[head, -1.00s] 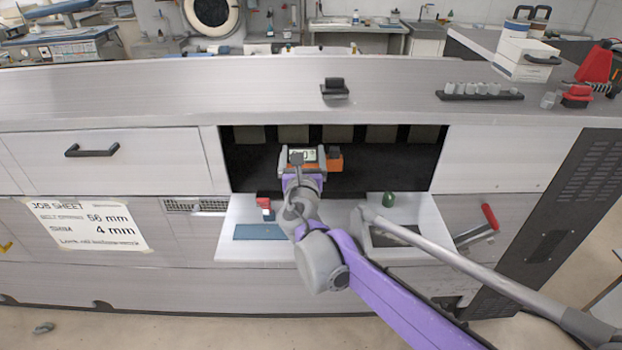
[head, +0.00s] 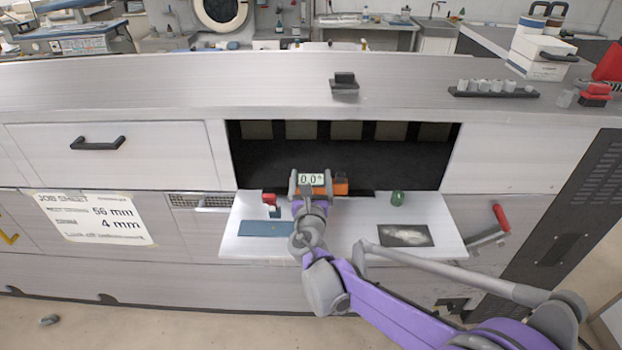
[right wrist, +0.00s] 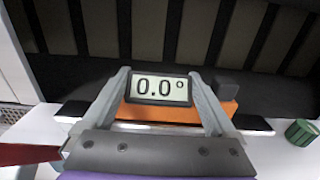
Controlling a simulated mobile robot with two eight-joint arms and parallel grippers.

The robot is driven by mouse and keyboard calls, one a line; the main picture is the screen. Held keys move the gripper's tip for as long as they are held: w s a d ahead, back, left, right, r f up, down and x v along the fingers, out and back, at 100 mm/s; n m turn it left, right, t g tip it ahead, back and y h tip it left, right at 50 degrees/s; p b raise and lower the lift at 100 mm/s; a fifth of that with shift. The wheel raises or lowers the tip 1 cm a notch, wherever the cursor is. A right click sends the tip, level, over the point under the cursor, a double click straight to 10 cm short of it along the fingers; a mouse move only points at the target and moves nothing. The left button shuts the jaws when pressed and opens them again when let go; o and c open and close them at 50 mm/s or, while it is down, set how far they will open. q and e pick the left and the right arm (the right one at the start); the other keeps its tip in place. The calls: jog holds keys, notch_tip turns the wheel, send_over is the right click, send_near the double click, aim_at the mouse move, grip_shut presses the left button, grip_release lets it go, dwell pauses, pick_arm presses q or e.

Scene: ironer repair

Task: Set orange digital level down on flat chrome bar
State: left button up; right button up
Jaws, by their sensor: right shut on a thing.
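The orange digital level (head: 341,187) is held in my right gripper (head: 314,184) at the front of the dark opening, just above or at the inner edge of the white shelf. Its display reads 0.0°. In the right wrist view the level (right wrist: 172,112) sits between both fingers of the gripper (right wrist: 165,100), looking horizontal. Whether the level touches anything beneath is not clear. My left gripper is not in view.
The fold-down white shelf (head: 345,235) carries a blue mat (head: 262,228), a red-topped item (head: 270,201), a green item (head: 398,198) and a dark sheet (head: 405,235). A red-handled lever (head: 501,218) is at right. Dark end pieces (right wrist: 75,108) flank the level.

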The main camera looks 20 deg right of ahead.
jog(key=o, duration=1.1)
jog(key=shift+o, duration=0.2)
jog(key=shift+r, duration=0.1)
jog(key=v, duration=1.2)
